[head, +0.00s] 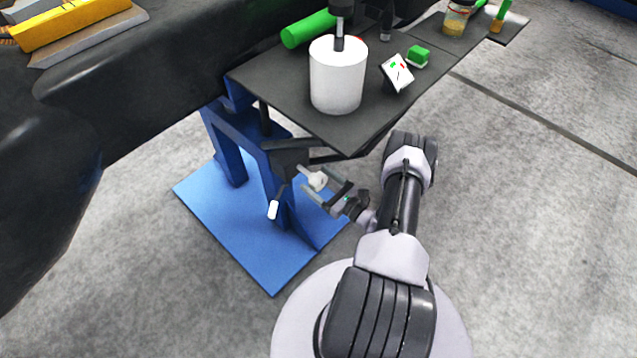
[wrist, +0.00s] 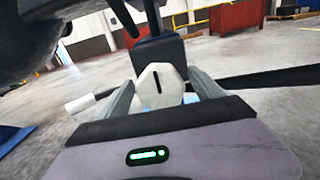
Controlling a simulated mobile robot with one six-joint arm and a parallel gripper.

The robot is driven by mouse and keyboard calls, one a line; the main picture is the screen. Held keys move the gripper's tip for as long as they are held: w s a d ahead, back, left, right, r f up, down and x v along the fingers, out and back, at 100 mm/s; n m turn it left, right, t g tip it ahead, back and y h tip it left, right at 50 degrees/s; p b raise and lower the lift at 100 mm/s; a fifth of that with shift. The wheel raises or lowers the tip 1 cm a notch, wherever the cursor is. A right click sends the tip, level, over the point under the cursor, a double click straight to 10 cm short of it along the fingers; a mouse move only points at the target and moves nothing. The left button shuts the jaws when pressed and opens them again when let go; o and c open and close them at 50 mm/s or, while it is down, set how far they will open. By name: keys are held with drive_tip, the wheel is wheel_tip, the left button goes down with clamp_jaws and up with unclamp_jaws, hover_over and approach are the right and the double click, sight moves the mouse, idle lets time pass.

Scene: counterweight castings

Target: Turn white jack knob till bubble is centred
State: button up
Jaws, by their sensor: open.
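The white jack knob (head: 318,181) sits under the near edge of the dark plate, on the blue stand. In the wrist view the white knob (wrist: 159,87) is faceted, with a dark slot standing nearly upright. My gripper (head: 303,178) is open, with one finger on each side of the knob; the fingers also flank it in the wrist view (wrist: 160,95). I cannot tell whether either finger touches it. A small green block (head: 418,55) and a tilted white-faced device (head: 397,73) lie on the plate. I cannot make out a bubble in either.
A white cylinder (head: 337,78) and a green cylinder (head: 308,28) are on the dark plate (head: 270,78). A white-tipped lever (head: 273,209) hangs left of the knob. The blue base (head: 262,250) rests on the floor. Open grey floor (head: 530,230) lies to the right.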

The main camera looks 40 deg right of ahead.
drive_tip(key=c, duration=1.4)
drive_tip(key=m, duration=0.9)
drive_tip(key=shift+d+f+m, duration=0.1)
drive_tip(key=shift+m, duration=0.2)
drive_tip(key=m, duration=0.5)
drive_tip(key=shift+f+m, duration=0.15)
drive_tip(key=shift+m, duration=2.35)
